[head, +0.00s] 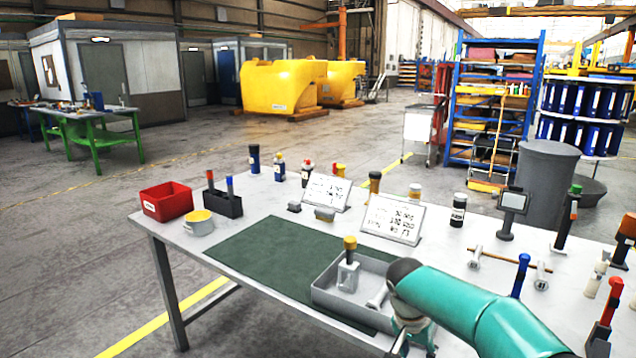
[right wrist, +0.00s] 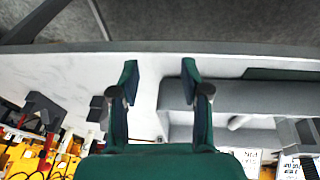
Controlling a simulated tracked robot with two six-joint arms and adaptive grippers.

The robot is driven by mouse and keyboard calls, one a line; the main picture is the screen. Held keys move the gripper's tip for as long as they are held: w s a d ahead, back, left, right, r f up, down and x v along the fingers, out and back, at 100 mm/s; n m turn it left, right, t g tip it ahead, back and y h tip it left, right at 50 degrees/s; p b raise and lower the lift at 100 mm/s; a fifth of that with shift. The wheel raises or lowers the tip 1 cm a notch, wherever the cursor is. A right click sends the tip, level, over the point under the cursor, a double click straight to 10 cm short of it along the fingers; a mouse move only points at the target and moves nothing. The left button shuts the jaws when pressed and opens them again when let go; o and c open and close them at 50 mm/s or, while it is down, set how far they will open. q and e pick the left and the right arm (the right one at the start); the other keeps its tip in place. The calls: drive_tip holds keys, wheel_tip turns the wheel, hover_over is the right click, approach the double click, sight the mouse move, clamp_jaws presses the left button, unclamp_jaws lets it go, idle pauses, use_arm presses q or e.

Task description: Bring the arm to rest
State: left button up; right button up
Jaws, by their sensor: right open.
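My right arm enters the head view from the right in teal, with its gripper (head: 412,338) low over the front of the table, beside the right end of a grey tray (head: 335,303). The grey tray (right wrist: 176,93) shows there just behind the right finger. My left gripper is in neither view.
The table (head: 215,268) carries a green mat (head: 275,250), a red bin (head: 167,201), a yellow-rimmed pot (head: 199,224) and two sign cards. A yellow-topped tool (head: 350,244) stands in the tray. Several upright tools, including a blue-handled one (head: 520,275), crowd the right side.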

drive_tip(key=s+a+f+n+g+y, duration=0.1)
drive_tip(key=s+f+g+y, duration=0.1)
drive_tip(key=s+f, duration=0.65)
drive_tip(key=s+f+g+y, duration=0.15)
drive_tip(key=s+f, duration=0.45)
drive_tip(key=f, duration=0.6)
drive_tip(key=s+a+f+n+t+y, duration=0.1)
drive_tip(key=s+a+f+n, duration=0.1)
drive_tip(key=s, duration=0.5)
drive_tip(key=s+a+f+n+t+y+p, duration=0.1)
drive_tip(key=s+a+f, duration=0.3)
drive_tip(key=s, duration=0.4)
drive_tip(key=shift+s+a+f+n+t+y, duration=0.3)
drive_tip(key=shift+a+f+n+t+y, duration=0.05)
drive_tip(key=shift+a+n+y, duration=0.3)
